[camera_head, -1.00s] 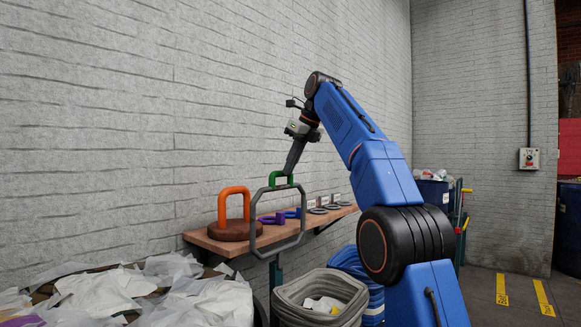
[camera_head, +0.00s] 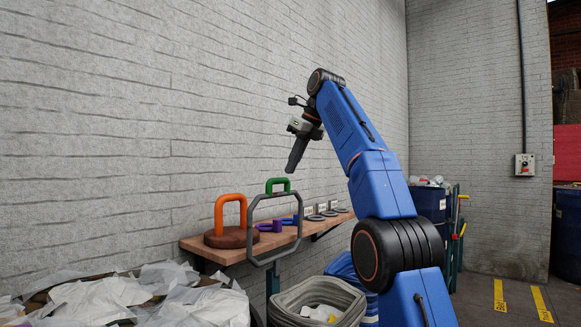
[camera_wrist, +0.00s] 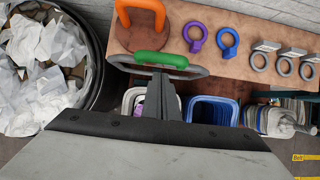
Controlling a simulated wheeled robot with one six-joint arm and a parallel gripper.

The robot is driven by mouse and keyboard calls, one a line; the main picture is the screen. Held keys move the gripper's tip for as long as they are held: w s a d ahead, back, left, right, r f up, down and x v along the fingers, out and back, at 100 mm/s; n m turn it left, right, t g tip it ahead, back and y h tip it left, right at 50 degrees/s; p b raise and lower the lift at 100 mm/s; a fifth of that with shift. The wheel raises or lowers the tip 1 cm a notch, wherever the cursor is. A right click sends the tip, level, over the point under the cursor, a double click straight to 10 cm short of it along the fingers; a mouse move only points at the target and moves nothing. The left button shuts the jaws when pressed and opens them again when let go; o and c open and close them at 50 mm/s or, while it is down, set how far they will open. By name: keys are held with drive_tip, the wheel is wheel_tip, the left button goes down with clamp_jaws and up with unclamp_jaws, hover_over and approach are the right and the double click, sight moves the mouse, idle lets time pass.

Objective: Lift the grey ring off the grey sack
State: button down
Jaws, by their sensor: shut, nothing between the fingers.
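The grey ring (camera_head: 249,228) is a large angular loop with a green handle (camera_head: 278,180) on top. It stands upright in front of the shelf's edge; what supports it is unclear. In the wrist view the ring (camera_wrist: 197,73) and its handle (camera_wrist: 160,59) appear from above, just beyond my fingers. The grey sack (camera_head: 285,306) stands open below and to the right, with pale litter inside; its rim (camera_wrist: 127,98) also shows in the wrist view, partly behind my fingers. My gripper (camera_head: 291,172) is shut and empty, its tips just above and right of the green handle.
A wooden shelf (camera_head: 218,251) along the wall holds an orange-handled brown disc (camera_head: 231,238), purple and blue rings and several small grey rings. White litter (camera_head: 190,301) fills a container at the lower left. A blue sack (camera_wrist: 213,101) stands beside the grey one.

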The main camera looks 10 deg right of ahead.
drive_tip(key=s+d, duration=0.7)
drive_tip(key=s, duration=0.2)
idle(0.4)
